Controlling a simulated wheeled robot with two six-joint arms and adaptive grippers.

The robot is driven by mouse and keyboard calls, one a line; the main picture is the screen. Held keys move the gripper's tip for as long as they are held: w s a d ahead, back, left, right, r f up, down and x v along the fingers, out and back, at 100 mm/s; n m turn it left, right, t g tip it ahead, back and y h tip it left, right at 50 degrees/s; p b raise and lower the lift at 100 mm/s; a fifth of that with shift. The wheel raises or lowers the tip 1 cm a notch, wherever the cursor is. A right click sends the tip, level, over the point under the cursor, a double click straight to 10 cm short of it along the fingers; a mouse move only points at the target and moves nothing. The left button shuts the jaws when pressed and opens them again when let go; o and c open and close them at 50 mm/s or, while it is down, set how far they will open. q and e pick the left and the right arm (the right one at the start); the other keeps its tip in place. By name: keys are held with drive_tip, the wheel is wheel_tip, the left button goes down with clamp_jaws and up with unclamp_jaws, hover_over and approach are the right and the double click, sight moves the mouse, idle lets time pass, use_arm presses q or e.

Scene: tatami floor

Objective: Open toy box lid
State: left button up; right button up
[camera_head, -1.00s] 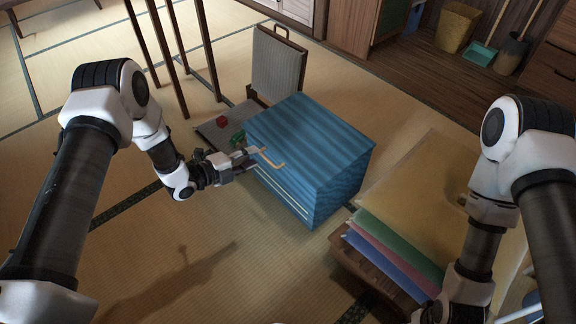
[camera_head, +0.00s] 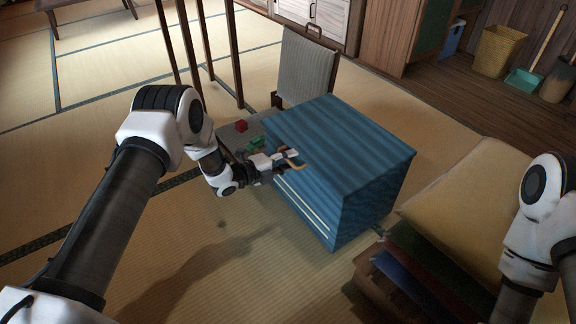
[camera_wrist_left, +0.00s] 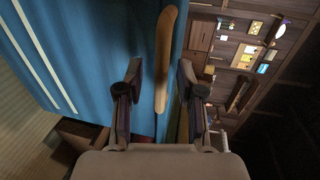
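The blue striped toy box (camera_head: 345,150) stands on the tatami floor with its lid closed. A tan handle (camera_head: 300,166) sticks out from the lid's front left edge. My left gripper (camera_head: 289,159) is at this handle. In the left wrist view, the handle (camera_wrist_left: 165,50) runs between the two spread fingers of my left gripper (camera_wrist_left: 160,78). A gap shows on both sides of the handle, so the fingers look open around it, not pressed on it. My right arm is at the right edge of the head view; its gripper is out of the picture.
A chair (camera_head: 306,75) stands behind the box, with a red block (camera_head: 241,126) and a green toy (camera_head: 256,143) in front of it. Stacked cushions (camera_head: 465,195) lie close to the box's right side. The floor at front left is clear.

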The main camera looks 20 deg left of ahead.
use_arm(q)
clamp_jaws()
drive_tip(key=shift+r, duration=0.15)
